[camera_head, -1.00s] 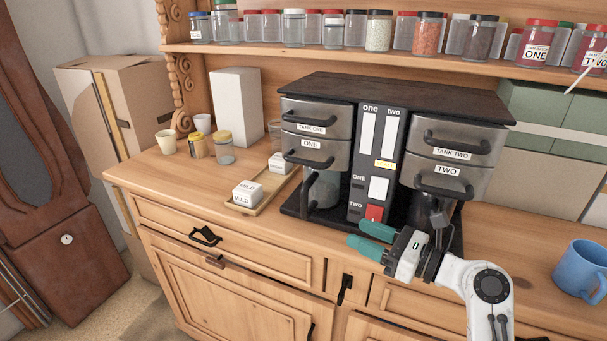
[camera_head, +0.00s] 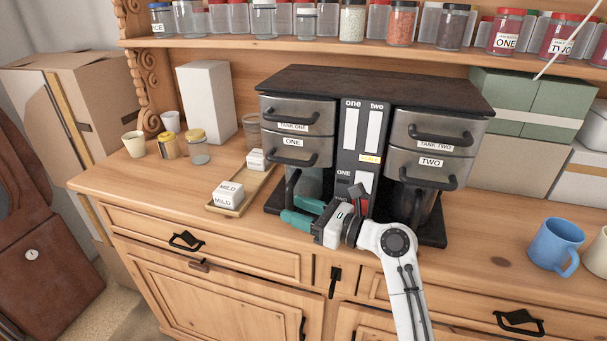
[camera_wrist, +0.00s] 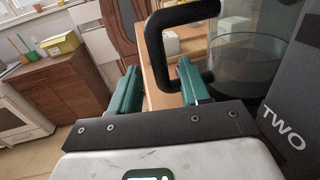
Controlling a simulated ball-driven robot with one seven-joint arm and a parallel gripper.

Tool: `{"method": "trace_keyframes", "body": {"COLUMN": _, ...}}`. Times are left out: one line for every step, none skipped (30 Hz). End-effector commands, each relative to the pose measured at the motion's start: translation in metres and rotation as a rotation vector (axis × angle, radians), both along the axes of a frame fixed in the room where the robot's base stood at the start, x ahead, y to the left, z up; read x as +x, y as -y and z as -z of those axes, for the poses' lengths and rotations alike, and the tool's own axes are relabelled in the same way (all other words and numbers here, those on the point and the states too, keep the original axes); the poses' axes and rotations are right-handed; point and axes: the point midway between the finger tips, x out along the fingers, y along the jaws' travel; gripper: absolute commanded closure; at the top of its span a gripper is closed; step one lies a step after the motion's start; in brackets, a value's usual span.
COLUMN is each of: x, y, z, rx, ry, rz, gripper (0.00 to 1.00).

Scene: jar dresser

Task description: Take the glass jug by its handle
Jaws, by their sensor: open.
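The glass jug (camera_head: 312,184) stands in the left bay of the coffee machine, under the drawer marked ONE. My gripper partly hides it. Its black handle (camera_head: 291,188) points out to the front left. In the wrist view the clear jug (camera_wrist: 245,62) is at the upper right, and its looped handle (camera_wrist: 154,45) reaches left from it. My gripper (camera_head: 291,210) is open, its two green fingers low in front of the jug. In the wrist view the handle's upright bar lines up with the gap between the fingers (camera_wrist: 157,78); I cannot tell whether it is inside the gap.
The coffee machine (camera_head: 361,130) has a dark panel beside the jug; its TWO label shows close on the right in the wrist view. A wooden tray (camera_head: 222,208) with white MILD boxes lies to the left. A blue mug (camera_head: 554,245) stands far right. Jars line the shelf above.

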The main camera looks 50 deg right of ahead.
Motion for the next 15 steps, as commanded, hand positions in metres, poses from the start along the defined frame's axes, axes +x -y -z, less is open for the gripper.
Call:
{"method": "trace_keyframes", "body": {"x": 0.008, "y": -0.001, "z": -0.002, "rx": 0.0, "ry": -0.002, "rz": -0.002, "gripper": 0.54}}
{"method": "trace_keyframes", "body": {"x": 0.012, "y": -0.001, "z": -0.002, "rx": 0.0, "ry": -0.001, "rz": -0.001, "gripper": 0.54}}
{"method": "trace_keyframes", "body": {"x": 0.017, "y": -0.002, "z": -0.002, "rx": -0.001, "ry": 0.0, "rz": -0.001, "gripper": 0.54}}
{"method": "trace_keyframes", "body": {"x": 0.02, "y": -0.003, "z": -0.002, "rx": 0.0, "ry": 0.0, "rz": -0.002, "gripper": 0.54}}
{"method": "trace_keyframes", "body": {"x": 0.022, "y": -0.003, "z": -0.001, "rx": 0.0, "ry": -0.001, "rz": -0.001, "gripper": 0.54}}
{"method": "trace_keyframes", "body": {"x": 0.025, "y": -0.004, "z": -0.001, "rx": 0.0, "ry": 0.0, "rz": -0.001, "gripper": 0.54}}
{"method": "trace_keyframes", "body": {"x": 0.026, "y": -0.004, "z": -0.001, "rx": 0.0, "ry": 0.0, "rz": 0.0, "gripper": 0.54}}
{"method": "trace_keyframes", "body": {"x": 0.027, "y": -0.004, "z": 0.0, "rx": -0.001, "ry": -0.001, "rz": 0.0, "gripper": 0.54}}
{"method": "trace_keyframes", "body": {"x": 0.027, "y": -0.004, "z": 0.0, "rx": -0.001, "ry": -0.001, "rz": 0.0, "gripper": 0.54}}
{"method": "trace_keyframes", "body": {"x": 0.027, "y": -0.004, "z": 0.0, "rx": -0.001, "ry": -0.001, "rz": 0.0, "gripper": 0.54}}
{"method": "trace_keyframes", "body": {"x": 0.027, "y": -0.004, "z": 0.0, "rx": -0.001, "ry": -0.001, "rz": 0.001, "gripper": 0.54}}
{"method": "trace_keyframes", "body": {"x": 0.027, "y": -0.004, "z": 0.0, "rx": -0.001, "ry": -0.001, "rz": 0.001, "gripper": 0.54}}
{"method": "trace_keyframes", "body": {"x": 0.027, "y": -0.004, "z": 0.0, "rx": -0.001, "ry": -0.001, "rz": 0.0, "gripper": 0.54}}
{"method": "trace_keyframes", "body": {"x": 0.027, "y": -0.004, "z": 0.0, "rx": -0.001, "ry": -0.001, "rz": 0.0, "gripper": 0.54}}
{"method": "trace_keyframes", "body": {"x": 0.027, "y": -0.004, "z": 0.0, "rx": 0.0, "ry": -0.001, "rz": 0.0, "gripper": 0.57}}
